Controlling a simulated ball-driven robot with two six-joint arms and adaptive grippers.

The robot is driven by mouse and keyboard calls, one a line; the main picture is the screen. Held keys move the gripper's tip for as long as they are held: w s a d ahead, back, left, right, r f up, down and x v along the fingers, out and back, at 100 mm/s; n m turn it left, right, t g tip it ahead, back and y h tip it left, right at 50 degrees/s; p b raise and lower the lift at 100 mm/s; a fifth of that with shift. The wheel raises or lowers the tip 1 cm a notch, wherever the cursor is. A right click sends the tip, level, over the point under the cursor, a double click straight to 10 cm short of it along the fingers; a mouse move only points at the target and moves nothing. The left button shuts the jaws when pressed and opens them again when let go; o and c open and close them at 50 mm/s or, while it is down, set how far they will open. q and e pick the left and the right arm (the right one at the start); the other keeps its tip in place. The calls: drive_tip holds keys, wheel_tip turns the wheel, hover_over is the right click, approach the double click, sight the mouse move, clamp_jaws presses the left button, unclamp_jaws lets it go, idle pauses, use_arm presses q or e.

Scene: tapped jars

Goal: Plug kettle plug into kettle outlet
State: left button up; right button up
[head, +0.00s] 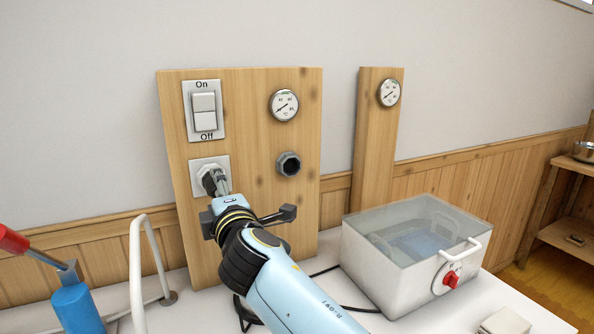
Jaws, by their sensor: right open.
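The kettle outlet (196,163) is a white square plate low on the left of the wooden board, below a white On/Off switch. A grey plug-like piece (213,180) sits at the outlet's face. I take it for the kettle plug, but cannot tell how deeply it is seated. My right gripper (245,212) is just below and in front of it, its dark fingers spread wide to either side. The grey piece lies beyond the gripper's palm, and I cannot tell whether they touch. The gripper and wrist hide the lower board. My left gripper is not in view.
The board (250,110) also bears the switch (204,111), a gauge (284,105) and a dark round fitting (289,164). A clear-lidded white box (392,283) with a red knob stands right. A white bent tube (137,265) and blue cylinder (76,308) stand left. Black cable (325,270) lies behind my arm.

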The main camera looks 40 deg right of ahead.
drive_tip(key=shift+s+a, duration=0.2)
drive_tip(key=shift+s, duration=0.4)
drive_tip(key=shift+s+a, duration=0.1)
drive_tip(key=shift+s, duration=0.1)
drive_tip(key=shift+r, duration=0.1)
